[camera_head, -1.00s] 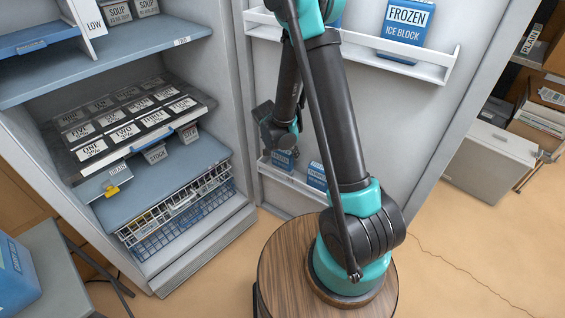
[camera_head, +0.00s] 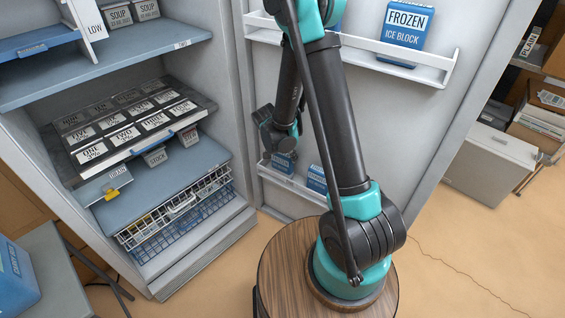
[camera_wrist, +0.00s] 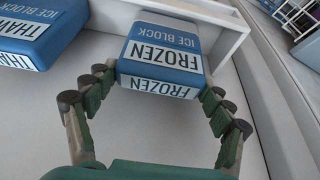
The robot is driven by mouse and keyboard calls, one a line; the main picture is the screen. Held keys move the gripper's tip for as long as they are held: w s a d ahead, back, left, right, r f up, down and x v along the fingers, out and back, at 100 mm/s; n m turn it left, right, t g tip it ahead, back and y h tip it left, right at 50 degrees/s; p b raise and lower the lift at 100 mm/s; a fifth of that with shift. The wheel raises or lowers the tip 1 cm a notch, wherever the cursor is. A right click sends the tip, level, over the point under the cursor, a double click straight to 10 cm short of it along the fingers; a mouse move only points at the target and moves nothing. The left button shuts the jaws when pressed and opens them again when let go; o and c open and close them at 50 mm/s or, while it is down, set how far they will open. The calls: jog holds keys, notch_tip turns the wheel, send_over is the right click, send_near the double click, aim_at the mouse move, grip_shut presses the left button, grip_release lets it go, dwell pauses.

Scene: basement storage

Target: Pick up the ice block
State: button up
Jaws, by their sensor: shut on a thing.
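In the wrist view, a blue and white ice block (camera_wrist: 163,50) labelled FROZEN sits between my gripper's (camera_wrist: 160,82) two fingers, which are shut on its sides. In the head view, my gripper (camera_head: 281,145) is low against the fridge door, over the lower door shelf (camera_head: 290,183). The held block (camera_head: 284,163) shows there just under the gripper, partly hidden by it. A second block, labelled THAW (camera_wrist: 40,28), lies beside it at the left of the wrist view. Another FROZEN ice block (camera_head: 404,27) stands on the upper door shelf (camera_head: 425,71).
The open fridge at left holds a tray of labelled lids (camera_head: 130,125), stock containers and a wire basket (camera_head: 180,210). The white door shelf rim (camera_wrist: 235,42) runs close beside the held block. A grey case (camera_head: 492,163) stands on the floor at right.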

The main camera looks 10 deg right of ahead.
jog(key=shift+r, duration=0.1)
notch_tip(320, 180, up, 9)
jog(key=shift+r, duration=0.4)
dwell(0.3)
